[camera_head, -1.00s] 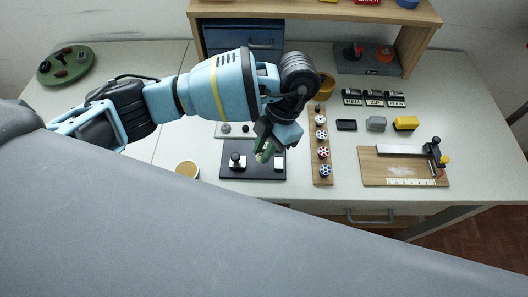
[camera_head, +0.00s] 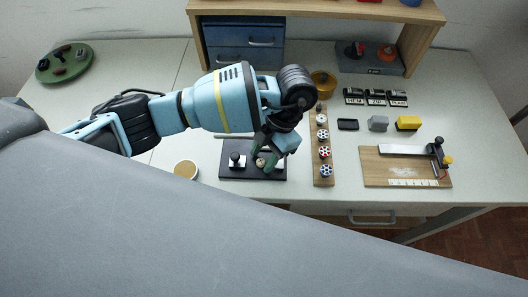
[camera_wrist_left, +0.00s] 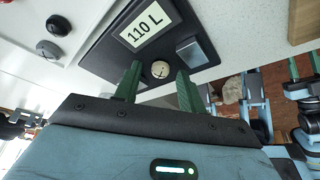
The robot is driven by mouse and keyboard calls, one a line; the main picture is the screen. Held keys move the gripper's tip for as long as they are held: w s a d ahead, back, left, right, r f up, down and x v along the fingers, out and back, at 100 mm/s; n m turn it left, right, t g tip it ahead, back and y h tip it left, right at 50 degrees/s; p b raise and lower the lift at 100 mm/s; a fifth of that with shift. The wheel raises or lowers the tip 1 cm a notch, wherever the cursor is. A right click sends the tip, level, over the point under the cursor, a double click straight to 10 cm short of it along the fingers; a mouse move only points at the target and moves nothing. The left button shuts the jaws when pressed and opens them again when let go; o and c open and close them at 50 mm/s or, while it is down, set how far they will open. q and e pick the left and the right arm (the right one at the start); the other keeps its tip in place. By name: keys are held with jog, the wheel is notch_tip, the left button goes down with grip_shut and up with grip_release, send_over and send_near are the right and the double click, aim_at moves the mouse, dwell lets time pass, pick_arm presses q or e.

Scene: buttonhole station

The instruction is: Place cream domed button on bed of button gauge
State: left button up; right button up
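The button gauge is a black plate (camera_head: 252,174) in the middle of the table, with a black knob (camera_head: 236,158) near its left end. The cream domed button (camera_wrist_left: 160,69) shows between my left gripper's green fingers, with a gap on each side; in the head view the button (camera_head: 261,162) appears over the plate. Whether it fully rests there is hard to tell. My left gripper (camera_head: 268,162) is open, low over the plate. My right gripper is out of view.
A wooden strip with several patterned round pieces (camera_head: 325,152) stands close right of the gauge. A cream-topped round pot (camera_head: 186,169) is to its left. A wooden board with a metal bar (camera_head: 405,166) lies at the right. A shelf (camera_head: 310,8) stands behind.

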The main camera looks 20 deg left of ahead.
pick_arm(q)
jog(key=p+v, duration=0.1)
jog(key=v, duration=1.1)
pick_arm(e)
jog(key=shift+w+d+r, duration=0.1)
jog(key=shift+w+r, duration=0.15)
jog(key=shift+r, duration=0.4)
pick_arm(q)
jog(key=shift+r, duration=0.15)
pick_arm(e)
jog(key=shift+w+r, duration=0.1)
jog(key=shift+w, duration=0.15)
